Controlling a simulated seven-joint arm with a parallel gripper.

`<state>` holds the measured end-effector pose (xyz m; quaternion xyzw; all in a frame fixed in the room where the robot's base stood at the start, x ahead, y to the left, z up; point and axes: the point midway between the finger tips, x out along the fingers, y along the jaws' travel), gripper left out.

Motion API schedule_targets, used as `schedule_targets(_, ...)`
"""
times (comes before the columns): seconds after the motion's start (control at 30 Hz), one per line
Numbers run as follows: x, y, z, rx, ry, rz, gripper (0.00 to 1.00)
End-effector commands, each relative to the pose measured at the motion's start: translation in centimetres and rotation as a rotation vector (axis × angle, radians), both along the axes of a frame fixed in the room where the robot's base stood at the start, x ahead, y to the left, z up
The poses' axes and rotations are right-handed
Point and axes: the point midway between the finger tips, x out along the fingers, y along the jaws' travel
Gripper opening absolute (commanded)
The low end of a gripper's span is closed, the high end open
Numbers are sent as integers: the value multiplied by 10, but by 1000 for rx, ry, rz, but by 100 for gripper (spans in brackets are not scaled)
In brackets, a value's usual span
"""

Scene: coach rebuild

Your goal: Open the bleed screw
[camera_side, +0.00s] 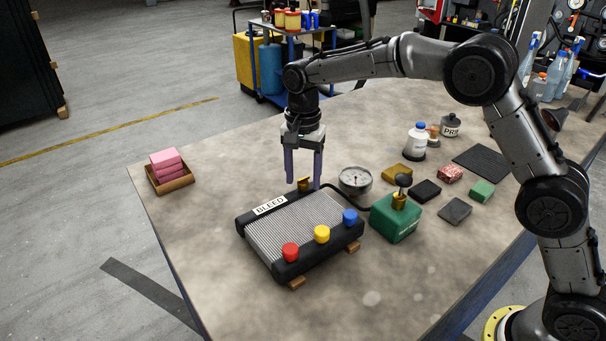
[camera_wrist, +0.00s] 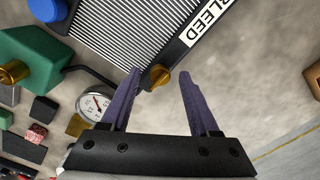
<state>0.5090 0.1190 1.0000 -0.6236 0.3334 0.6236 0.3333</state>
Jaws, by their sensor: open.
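The brass bleed screw (camera_side: 304,185) sticks out at the far edge of a finned radiator (camera_side: 300,228) with a black frame and a white BLEED label (camera_side: 270,205). My gripper (camera_side: 303,179) points down over that edge with its two purple fingers open. Nothing is held.
Red (camera_side: 290,252), yellow (camera_side: 322,233) and blue (camera_side: 350,216) caps line the radiator's near edge. A round gauge (camera_side: 355,180) and a green block with a brass fitting (camera_side: 395,222) stand at right, with a black hose nearby. Pink blocks (camera_side: 167,163) sit in a tray at left.

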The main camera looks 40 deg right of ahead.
Motion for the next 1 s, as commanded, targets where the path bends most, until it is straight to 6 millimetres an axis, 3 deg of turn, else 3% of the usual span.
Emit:
schedule_targets(0.07, 0, 0, 0, 0, 0, 0, 62)
schedule_targets(0.4, 0, 0, 1, 0, 0, 0, 2)
schedule_targets(0.43, 0, 0, 1, 0, 0, 0, 0)
schedule_targets(1.0, 0, 0, 2, 1, -1, 112, 0)
